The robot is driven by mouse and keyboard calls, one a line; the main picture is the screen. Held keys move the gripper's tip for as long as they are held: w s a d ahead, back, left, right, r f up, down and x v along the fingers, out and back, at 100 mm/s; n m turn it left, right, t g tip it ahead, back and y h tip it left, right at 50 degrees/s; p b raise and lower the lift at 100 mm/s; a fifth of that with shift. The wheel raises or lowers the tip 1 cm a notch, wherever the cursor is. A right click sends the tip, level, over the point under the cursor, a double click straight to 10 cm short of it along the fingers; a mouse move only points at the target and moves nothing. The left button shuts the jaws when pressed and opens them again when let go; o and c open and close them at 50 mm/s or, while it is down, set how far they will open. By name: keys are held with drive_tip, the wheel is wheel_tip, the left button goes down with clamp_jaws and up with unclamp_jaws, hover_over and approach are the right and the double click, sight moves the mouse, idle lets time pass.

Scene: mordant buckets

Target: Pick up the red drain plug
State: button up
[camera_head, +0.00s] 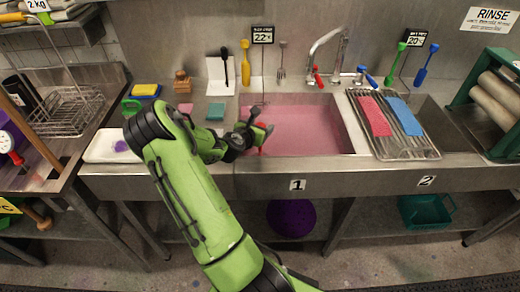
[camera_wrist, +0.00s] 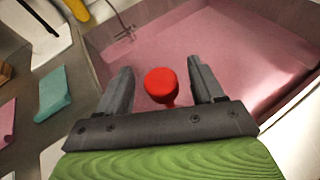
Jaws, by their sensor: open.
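The red drain plug (camera_wrist: 161,84) shows in the wrist view as a round red knob on a short stem. It lies between the two fingers of my gripper (camera_wrist: 163,92), which are open with a gap on either side of it. In the head view my gripper (camera_head: 256,130) is over the left end of the sink basin with pink liquid (camera_head: 305,128). Only a small bit of red shows under it there, and my arm hides the rest. Whether the plug touches the basin floor or wall I cannot tell.
A metal rack (camera_head: 402,142) with a red and a blue cloth stands right of the basin. A faucet (camera_head: 325,48) with red and blue handles is behind it. A teal sponge (camera_head: 215,112) and a white tray (camera_head: 106,147) are to the left. The basin's right part is clear.

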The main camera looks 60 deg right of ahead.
drive_tip(key=x, duration=0.2)
drive_tip(key=shift+d+f, duration=0.2)
drive_tip(key=shift+d, duration=0.1)
drive_tip(key=shift+a, duration=0.1)
drive_tip(key=shift+c, duration=0.8)
clamp_jaws()
